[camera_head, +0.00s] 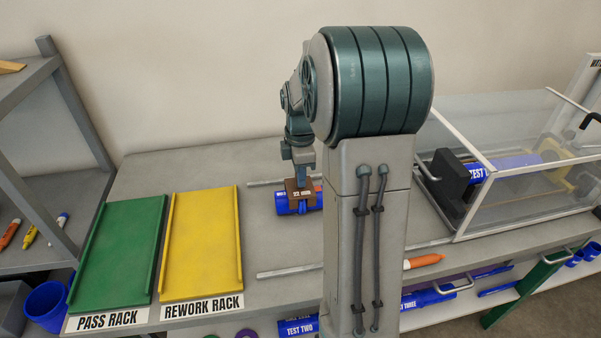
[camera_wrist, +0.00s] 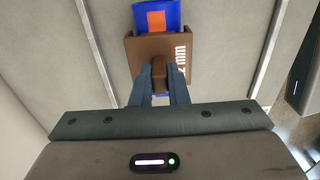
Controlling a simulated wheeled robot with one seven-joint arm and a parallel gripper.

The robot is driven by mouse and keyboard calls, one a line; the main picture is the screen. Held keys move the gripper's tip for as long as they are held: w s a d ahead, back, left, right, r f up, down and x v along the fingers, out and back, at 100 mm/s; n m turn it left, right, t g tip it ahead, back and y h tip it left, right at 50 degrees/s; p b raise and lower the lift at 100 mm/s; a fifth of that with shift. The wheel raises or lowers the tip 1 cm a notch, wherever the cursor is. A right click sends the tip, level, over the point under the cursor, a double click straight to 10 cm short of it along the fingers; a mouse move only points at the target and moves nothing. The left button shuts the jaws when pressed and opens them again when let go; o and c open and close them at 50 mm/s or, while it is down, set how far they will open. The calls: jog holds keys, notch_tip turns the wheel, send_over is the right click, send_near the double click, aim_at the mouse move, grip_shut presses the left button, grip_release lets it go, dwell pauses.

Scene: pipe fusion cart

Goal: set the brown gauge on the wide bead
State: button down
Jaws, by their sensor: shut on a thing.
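The brown gauge (camera_head: 300,187) carries white lettering and sits at the blue pipe (camera_head: 284,204) on the cart's top. In the wrist view the gauge (camera_wrist: 190,58) lies across the blue pipe (camera_wrist: 155,17), which has an orange square patch. My gripper (camera_head: 301,180) is above the pipe, shut on the gauge's raised grip; the fingers (camera_wrist: 168,80) show on both sides of it in the wrist view. The bead under the gauge is hidden, so I cannot tell how the gauge rests on it. My arm column hides the pipe's right end in the head view.
A green pass rack (camera_head: 118,250) and a yellow rework rack (camera_head: 201,245) lie to the left. Two metal rails (camera_head: 288,271) run along the bench. A clear-walled chamber (camera_head: 520,140) with a black clamp (camera_head: 447,180) stands at right. An orange marker (camera_head: 424,261) lies near the front edge.

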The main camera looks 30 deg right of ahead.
jog(key=shift+f, duration=0.15)
jog(key=c, duration=1.3)
grip_release()
notch_tip(320, 180, up, 14)
jog(key=s+a+f+m+t, duration=0.1)
jog(key=s+a+f+m, duration=0.1)
jog(key=s+a+m, duration=0.2)
jog(key=s+a+f+m+t, duration=0.1)
jog(key=s+a+f+m, duration=0.2)
jog(key=s+a+m, duration=0.2)
jog(key=s+a+f+m+t, duration=0.1)
jog(key=s+a+f+m, duration=0.2)
jog(key=s, duration=0.7)
jog(key=shift+a+m, duration=0.95)
jog(key=shift+m, duration=0.45)
